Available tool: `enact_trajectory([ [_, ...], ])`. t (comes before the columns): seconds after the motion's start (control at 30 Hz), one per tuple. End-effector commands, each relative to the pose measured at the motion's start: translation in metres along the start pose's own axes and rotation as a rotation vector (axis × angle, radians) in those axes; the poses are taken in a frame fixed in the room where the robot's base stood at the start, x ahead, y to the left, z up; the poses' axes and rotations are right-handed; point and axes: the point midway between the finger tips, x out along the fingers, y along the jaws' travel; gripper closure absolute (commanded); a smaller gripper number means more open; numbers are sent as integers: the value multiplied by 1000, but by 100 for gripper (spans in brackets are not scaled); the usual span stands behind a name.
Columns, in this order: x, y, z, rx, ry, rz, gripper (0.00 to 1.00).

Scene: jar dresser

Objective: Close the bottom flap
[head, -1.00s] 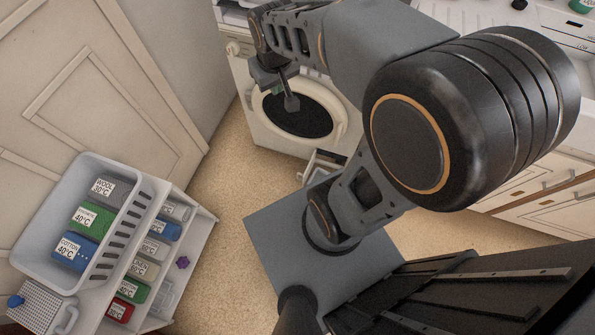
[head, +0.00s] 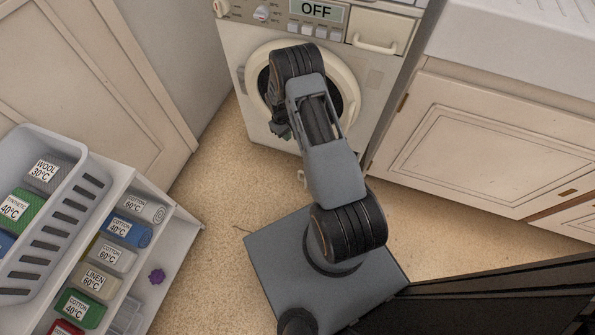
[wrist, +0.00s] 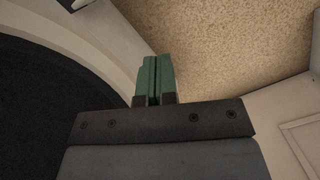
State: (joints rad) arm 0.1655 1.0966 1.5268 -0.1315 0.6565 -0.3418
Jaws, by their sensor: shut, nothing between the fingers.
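The white washing machine (head: 240,60) stands ahead, with its round door (head: 258,82) behind my arm. My gripper (head: 283,131) is low in front of the door's lower left rim. In the wrist view its green fingers (wrist: 152,80) are together and empty, beside the pale door rim (wrist: 100,40) and over the floor.
White cabinets (head: 480,150) stand at right. Speckled floor (head: 215,190) is clear between the shelf and the machine.

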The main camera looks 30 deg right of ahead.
Motion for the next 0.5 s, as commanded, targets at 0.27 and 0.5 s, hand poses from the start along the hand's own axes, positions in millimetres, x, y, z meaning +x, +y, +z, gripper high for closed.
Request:
enact_trajectory([
  [0.27, 59, 0, 0, -19, -26, -11, 100],
  [0.5, 99, 0, 1, -20, -28, -12, 100],
])
